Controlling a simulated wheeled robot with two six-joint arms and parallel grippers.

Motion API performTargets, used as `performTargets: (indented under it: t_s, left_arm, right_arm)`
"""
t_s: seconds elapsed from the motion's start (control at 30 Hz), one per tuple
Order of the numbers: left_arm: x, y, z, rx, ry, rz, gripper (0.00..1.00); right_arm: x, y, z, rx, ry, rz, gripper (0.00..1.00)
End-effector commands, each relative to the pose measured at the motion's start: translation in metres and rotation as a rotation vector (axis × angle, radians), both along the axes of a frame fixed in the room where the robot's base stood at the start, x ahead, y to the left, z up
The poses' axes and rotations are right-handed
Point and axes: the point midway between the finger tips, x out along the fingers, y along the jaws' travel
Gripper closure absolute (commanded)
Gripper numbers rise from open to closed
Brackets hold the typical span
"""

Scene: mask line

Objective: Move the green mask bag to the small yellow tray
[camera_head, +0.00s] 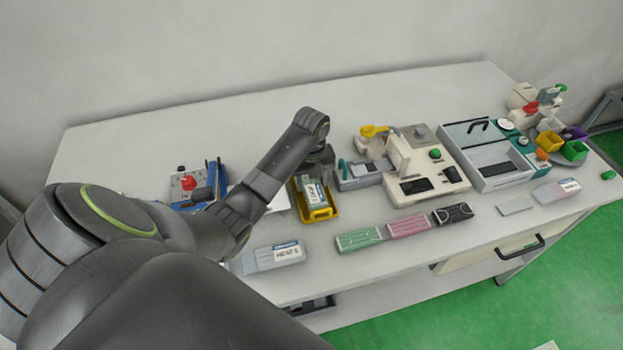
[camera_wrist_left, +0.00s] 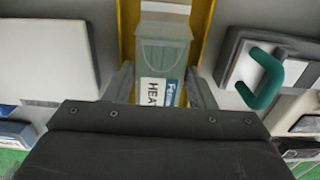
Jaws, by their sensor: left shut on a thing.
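The small yellow tray (camera_head: 322,214) stands on the table left of the beige machine; its yellow wall shows in the left wrist view (camera_wrist_left: 202,30). A clear mask bag (camera_head: 316,193) with a greenish mask and a white "HEAT" label is inside the tray outline. It also shows in the left wrist view (camera_wrist_left: 163,54), between the fingers. My left gripper (camera_head: 316,174) points down over the tray and is shut on this bag. Whether the bag touches the tray floor is hidden. My right gripper is not in view.
A green packet (camera_head: 358,239), a pink packet (camera_head: 408,226) and a black packet (camera_head: 453,213) lie along the front. A white labelled bag (camera_head: 274,256) lies at front left. The beige machine (camera_head: 428,178) and a grey device (camera_head: 359,173) stand right of the tray.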

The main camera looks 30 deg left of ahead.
Motion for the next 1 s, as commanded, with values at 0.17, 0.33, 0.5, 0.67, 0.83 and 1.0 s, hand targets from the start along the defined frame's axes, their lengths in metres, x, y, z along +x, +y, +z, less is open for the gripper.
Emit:
performTargets:
  t_s: [0.17, 0.33, 0.5, 0.67, 0.83, 1.0]
  left_arm:
    - [0.0001, -0.0001, 0.0002, 0.0, 0.0, 0.0, 0.72]
    - [-0.0001, 0.0, 0.0, 0.0, 0.001, 0.0, 0.72]
    - [0.0001, 0.0001, -0.001, 0.0, 0.0, 0.0, 0.72]
    - [0.0002, 0.0001, -0.002, 0.0, 0.0, 0.0, 0.72]
    - [0.0001, 0.0, -0.002, 0.0, 0.0, 0.0, 0.72]
    - [0.0001, 0.0, -0.002, 0.0, 0.0, 0.0, 0.33]
  right_arm:
    - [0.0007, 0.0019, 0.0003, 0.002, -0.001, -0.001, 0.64]
    - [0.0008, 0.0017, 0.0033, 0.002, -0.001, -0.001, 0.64]
    - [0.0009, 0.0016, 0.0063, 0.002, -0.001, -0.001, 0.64]
    - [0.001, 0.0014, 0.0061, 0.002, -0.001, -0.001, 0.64]
    - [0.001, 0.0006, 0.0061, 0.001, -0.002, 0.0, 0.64]
    - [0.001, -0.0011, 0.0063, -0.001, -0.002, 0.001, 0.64]
